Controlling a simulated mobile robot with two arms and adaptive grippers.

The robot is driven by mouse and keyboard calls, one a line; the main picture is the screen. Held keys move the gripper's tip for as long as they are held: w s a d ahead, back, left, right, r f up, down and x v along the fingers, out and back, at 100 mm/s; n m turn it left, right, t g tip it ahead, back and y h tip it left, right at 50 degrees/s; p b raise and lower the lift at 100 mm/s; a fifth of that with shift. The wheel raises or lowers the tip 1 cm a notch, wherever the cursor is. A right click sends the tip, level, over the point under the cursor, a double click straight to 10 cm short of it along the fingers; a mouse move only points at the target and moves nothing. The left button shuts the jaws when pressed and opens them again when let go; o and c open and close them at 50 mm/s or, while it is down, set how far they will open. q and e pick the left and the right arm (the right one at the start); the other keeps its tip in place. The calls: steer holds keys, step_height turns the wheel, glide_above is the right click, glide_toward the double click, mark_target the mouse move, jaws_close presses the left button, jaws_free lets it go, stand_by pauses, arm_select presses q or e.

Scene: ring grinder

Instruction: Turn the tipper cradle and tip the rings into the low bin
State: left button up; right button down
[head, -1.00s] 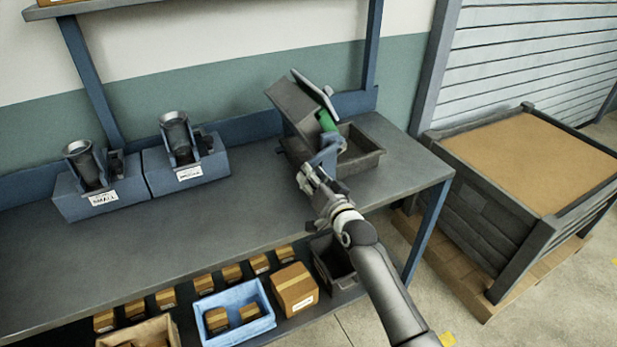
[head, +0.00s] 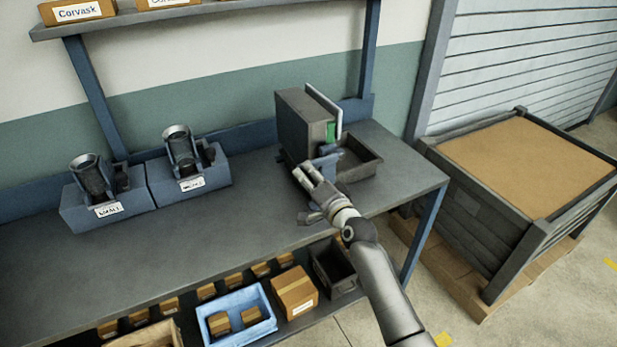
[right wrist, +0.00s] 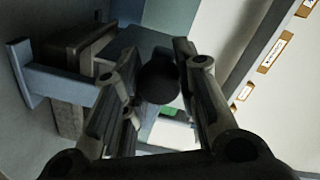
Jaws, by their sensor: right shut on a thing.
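The tipper cradle (head: 303,122) is a dark grey box with a light plate and a green part on its right side. It stands about upright on a blue stand (head: 328,160) on the bench. A low grey bin (head: 366,170) sits at the cradle's right and looks empty where its inside shows. My right gripper (head: 308,172) is at the cradle's near side. In the right wrist view its fingers are shut on a round black knob (right wrist: 158,83). I see no rings; the inside of the cradle is hidden. My left gripper is out of view.
Two blue blocks with tilted tubes (head: 90,177) (head: 183,153) stand left on the bench (head: 215,235). The bench between them and the cradle is clear. Boxes and a blue crate (head: 262,329) lie on the shelf below. A large dark crate (head: 480,215) stands right.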

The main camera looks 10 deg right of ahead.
steer(key=shift+w+d+r+m+p, duration=0.1)
steer(key=shift+d+r+m+p, duration=0.15)
steer(key=shift+r+m+p, duration=0.55)
steer(key=shift+w+d+r+m+p, duration=0.15)
steer(key=shift+r+m+p, duration=0.35)
steer(key=shift+r+m, duration=0.6)
steer(key=shift+d+r+m+y+p, duration=0.15)
steer(key=shift+d+r+m+p, duration=0.2)
steer(key=shift+r+m+p, duration=0.25)
steer(key=shift+d+r+m+y+p, duration=0.15)
steer(key=shift+d+r+m+p, duration=0.25)
steer(key=shift+m, duration=0.4)
steer(key=shift+w+r, duration=0.1)
steer(key=shift+r, duration=0.05)
steer(key=c, duration=1.1)
jaws_free()
steer(key=shift+f, duration=0.2)
steer(key=v, duration=1.2)
